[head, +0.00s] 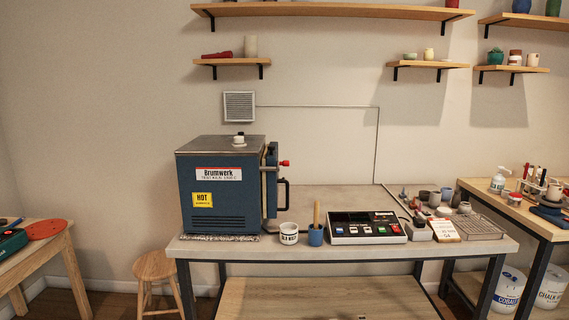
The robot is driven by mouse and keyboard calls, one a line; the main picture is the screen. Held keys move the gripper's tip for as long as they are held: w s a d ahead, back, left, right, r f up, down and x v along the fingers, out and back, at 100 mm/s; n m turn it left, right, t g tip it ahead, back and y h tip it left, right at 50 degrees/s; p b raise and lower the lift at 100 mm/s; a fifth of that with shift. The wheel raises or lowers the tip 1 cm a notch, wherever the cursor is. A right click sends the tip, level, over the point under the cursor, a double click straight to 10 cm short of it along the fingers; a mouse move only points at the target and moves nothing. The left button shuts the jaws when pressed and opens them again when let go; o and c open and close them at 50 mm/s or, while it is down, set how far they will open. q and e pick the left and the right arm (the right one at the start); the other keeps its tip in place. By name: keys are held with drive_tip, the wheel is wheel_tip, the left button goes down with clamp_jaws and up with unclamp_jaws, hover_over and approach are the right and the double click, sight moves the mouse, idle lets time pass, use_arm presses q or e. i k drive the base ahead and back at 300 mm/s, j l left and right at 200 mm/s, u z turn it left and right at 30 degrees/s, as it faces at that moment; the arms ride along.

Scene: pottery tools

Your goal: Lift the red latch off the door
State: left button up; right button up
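A blue kiln (215,188) stands on the left part of the grey-topped table. Its door (270,185) is on the right side, seen edge-on, with a dark handle (286,194). The red latch (285,163) sticks out to the right near the top of the door. Whether it is engaged is too small to tell. Neither of my grippers is in the head view.
On the table (340,252) stand a white cup (289,234), a blue cup (315,236) with a wooden stick, and a control box (366,228). Small pots and a tray (478,227) are at the right. A stool (155,268) stands left of the table.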

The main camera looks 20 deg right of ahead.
sight(286, 162)
drive_tip(key=i+l, duration=0.1)
drive_tip(key=l, duration=0.25)
drive_tip(key=i+l, duration=0.1)
drive_tip(key=l, duration=0.25)
drive_tip(key=l+z, duration=0.1)
drive_tip(key=l, duration=0.25)
drive_tip(key=i+l, duration=0.2)
drive_tip(key=l, duration=0.15)
